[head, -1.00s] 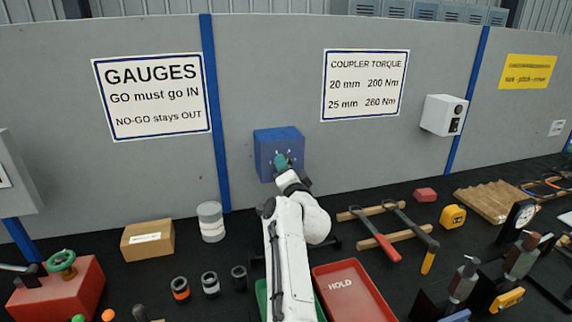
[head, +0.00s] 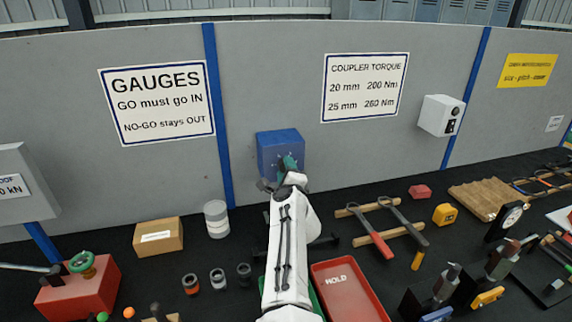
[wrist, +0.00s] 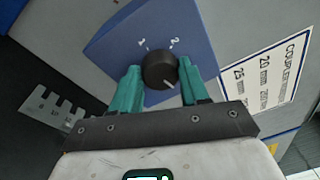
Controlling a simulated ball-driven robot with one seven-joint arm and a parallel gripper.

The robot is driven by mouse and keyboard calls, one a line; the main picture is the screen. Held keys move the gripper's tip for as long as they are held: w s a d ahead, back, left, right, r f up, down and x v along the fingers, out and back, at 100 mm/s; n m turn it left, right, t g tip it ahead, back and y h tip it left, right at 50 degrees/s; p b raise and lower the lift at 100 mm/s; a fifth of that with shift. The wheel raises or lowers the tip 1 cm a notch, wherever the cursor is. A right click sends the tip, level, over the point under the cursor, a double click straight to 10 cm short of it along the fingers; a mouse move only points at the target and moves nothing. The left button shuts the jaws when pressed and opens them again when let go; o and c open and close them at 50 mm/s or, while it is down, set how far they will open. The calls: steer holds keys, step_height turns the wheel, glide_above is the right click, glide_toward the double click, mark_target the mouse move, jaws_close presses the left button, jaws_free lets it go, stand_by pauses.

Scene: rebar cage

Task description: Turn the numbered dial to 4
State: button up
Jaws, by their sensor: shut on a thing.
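The numbered dial is a round black knob (wrist: 159,68) on the face of a blue box. In the wrist view, the numerals 1 and 2 show above the knob, and its pale pointer line is at the lower right, toward my gripper. Other numerals are hidden. My gripper (wrist: 160,72) has teal fingers on either side of the knob and is shut on it. In the head view, the blue box (head: 275,142) is on the grey wall. My gripper (head: 289,163) covers the right part of its face and hides the knob.
A white wall box (head: 440,115) is at the right.

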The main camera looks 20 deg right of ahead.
steer(key=shift+m+p, duration=0.8)
steer(key=shift+m, duration=0.4)
steer(key=shift+f, duration=0.1)
steer(key=o, duration=1.1)
steer(key=shift+c, duration=0.2)
steer(key=shift+s, duration=0.1)
steer(key=s+a+p, duration=0.1)
steer(key=s, duration=0.9)
steer(key=shift+s, duration=0.3)
